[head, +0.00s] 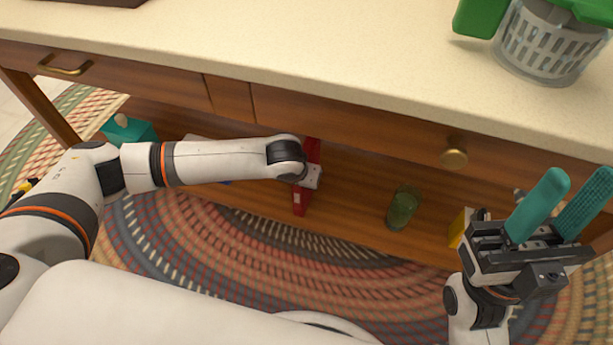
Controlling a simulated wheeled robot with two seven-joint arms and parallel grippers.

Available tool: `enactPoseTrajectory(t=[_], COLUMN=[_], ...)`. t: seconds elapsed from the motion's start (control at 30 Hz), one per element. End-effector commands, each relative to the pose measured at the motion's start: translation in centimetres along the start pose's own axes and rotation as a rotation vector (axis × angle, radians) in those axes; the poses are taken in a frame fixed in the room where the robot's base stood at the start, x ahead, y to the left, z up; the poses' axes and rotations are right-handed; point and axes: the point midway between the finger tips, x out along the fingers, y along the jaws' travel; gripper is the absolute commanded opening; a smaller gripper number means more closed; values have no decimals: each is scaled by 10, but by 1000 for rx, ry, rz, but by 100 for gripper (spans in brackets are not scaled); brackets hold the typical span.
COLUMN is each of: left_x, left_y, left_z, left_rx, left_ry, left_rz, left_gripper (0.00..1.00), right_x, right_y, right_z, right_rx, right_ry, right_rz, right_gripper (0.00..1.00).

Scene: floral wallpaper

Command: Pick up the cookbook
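A red upright object (300,200), which looks like the cookbook, stands on the low wooden shelf under the counter. My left arm reaches in from the left, and its wrist covers the middle of the red object. My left gripper's fingers are hidden behind the wrist and the red object, so I cannot see whether they touch or hold it. My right gripper (553,212) is at the lower right, pointing up, with its two teal fingers apart and nothing between them.
The pale counter (330,45) overhangs the shelf, with drawers (355,125) below it. A green glass (403,208), a yellow item (459,228) and a teal box (128,130) are on the shelf. A grey perforated basket (550,42) stands on the counter. A braided rug (230,250) covers the floor.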

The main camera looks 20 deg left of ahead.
Motion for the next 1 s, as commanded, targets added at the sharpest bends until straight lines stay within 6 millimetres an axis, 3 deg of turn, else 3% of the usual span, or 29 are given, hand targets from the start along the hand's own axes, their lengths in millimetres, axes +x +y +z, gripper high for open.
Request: enactPoseTrajectory(t=[0.1, 0.43, 1.0], left_x=[-1, -1, -3], left_y=[0, 0, 2], left_z=[0, 0, 2], left_rx=[0, 0, -1], left_ry=[0, 0, -2], left_rz=[0, 0, 0], left_gripper=[53, 0, 0], right_x=[1, 1, 4], right_y=[0, 0, 0], right_z=[0, 0, 1], right_rx=[0, 1, 1], right_ry=[1, 1, 0], right_rz=[0, 0, -1], right_gripper=[36, 36, 36])
